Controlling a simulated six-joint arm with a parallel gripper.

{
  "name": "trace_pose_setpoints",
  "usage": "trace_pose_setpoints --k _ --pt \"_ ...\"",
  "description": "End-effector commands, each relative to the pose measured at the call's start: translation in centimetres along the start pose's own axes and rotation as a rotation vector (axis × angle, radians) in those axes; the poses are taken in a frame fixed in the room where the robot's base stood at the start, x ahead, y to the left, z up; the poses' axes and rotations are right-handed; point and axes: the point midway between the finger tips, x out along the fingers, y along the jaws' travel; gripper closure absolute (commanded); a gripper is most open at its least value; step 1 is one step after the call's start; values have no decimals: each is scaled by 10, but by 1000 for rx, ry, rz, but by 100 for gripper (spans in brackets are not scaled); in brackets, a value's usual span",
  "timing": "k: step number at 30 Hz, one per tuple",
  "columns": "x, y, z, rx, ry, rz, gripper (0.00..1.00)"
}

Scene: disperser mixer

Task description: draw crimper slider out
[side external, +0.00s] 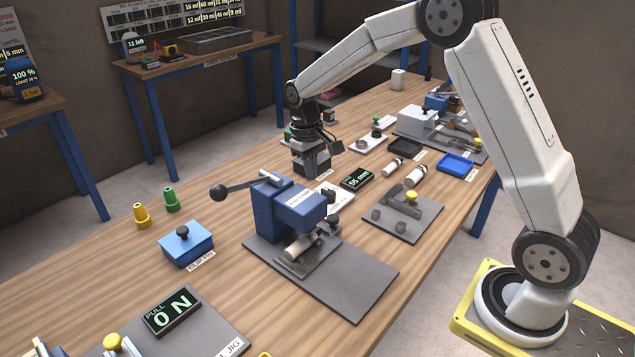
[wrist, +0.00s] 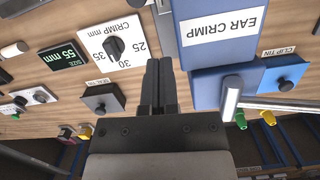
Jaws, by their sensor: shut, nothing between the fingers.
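The crimper is a blue block machine (side external: 272,212) on a grey base plate (side external: 350,291) in the side view. A lever with a black ball sticks out to its left. In the wrist view its blue body (wrist: 205,88) carries an EAR CRIMP label. A low metal slide with a cylindrical part (side external: 300,246) sits at its front foot; I cannot tell how far out it stands. A black knob (side external: 333,221) shows beside it. My gripper (side external: 312,172) is behind the crimper, pointing down and apart from it. In the wrist view its fingers (wrist: 158,72) are shut and empty.
A dial plate marked CRIMP mm (wrist: 110,42) and a 55 mm display (side external: 356,179) lie beside the crimper. A blue clip tin (side external: 186,246) and yellow and green nozzles stand left. A grey fixture (side external: 402,218) lies right.

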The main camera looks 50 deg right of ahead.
Motion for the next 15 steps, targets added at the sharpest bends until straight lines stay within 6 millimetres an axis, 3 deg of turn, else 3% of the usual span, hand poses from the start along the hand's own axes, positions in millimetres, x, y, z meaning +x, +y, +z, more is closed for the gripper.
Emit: trace_pose_setpoints --k 9,15 --pt "4 22 -42 34 -111 -7 100" --pt "6 33 -58 49 -167 -12 100"
